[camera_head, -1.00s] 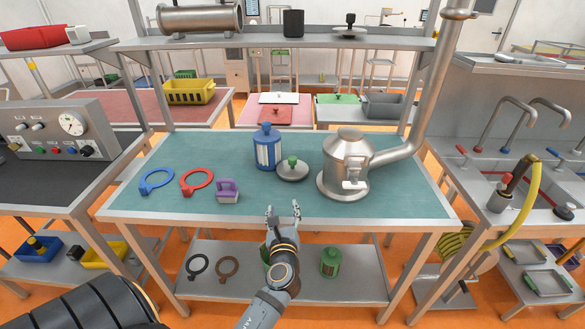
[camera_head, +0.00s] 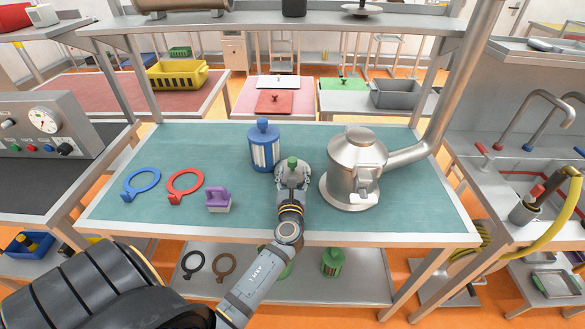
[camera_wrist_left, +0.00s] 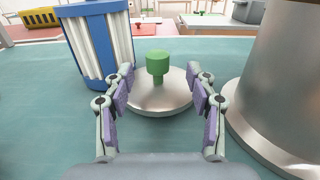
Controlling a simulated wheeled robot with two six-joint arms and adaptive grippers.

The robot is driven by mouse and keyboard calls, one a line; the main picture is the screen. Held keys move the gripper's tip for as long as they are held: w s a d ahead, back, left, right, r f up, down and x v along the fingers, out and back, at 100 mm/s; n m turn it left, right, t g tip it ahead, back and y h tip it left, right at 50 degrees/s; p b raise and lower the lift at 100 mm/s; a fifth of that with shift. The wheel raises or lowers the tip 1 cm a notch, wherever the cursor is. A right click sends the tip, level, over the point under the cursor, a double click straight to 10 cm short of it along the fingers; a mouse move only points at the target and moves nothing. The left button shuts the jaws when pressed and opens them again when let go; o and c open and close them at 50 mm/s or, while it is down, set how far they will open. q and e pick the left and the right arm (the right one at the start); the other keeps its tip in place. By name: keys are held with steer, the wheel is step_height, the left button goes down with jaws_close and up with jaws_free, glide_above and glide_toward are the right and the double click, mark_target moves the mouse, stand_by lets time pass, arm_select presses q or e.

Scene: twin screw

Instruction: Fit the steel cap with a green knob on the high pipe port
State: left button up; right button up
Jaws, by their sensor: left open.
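The steel cap (camera_head: 298,169) with a green knob (camera_head: 292,161) lies flat on the teal bench top, knob up. In the left wrist view the cap (camera_wrist_left: 146,98) and its knob (camera_wrist_left: 158,64) sit ahead, between the fingers. My left gripper (camera_head: 292,178) is open at the near side of the cap, its purple-padded fingers (camera_wrist_left: 164,78) spread on either side. It is not closed on the knob. A steel vessel (camera_head: 353,160) stands to the right, with a pipe (camera_head: 455,100) rising beyond the top edge. A high port is not visible now. My right gripper is not in view.
A blue canister (camera_head: 264,148) stands just behind and left of the cap. A purple block (camera_head: 218,199), a red ring (camera_head: 185,181) and a blue ring (camera_head: 141,180) lie to the left. A shelf (camera_head: 250,23) spans the back. The bench's front left is clear.

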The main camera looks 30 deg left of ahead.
mark_target(292, 162)
arm_select(q)
steer(key=shift+w+a+f, duration=0.1)
steer(key=shift+w+a, duration=0.3)
steer(key=shift+w, duration=0.1)
steer(key=shift+w+a+f, duration=0.1)
steer(key=shift+w, duration=0.05)
steer(key=shift+w+a+r+p, duration=0.75)
steer(key=shift+w+a+r, duration=0.05)
steer(key=shift+w, duration=0.25)
steer(key=shift+w+a+f, duration=0.25)
steer(key=shift+w+a, duration=0.1)
steer(key=shift+w, duration=0.2)
steer(key=shift+w+a+f, duration=0.2)
steer(key=shift+w+a, duration=0.1)
steer(key=shift+w, duration=0.25)
steer(key=shift+s+r, duration=0.1)
steer(key=shift+c, duration=0.3)
steer(key=shift+d, duration=0.1)
steer(key=shift+c, duration=1.1)
jaws_close()
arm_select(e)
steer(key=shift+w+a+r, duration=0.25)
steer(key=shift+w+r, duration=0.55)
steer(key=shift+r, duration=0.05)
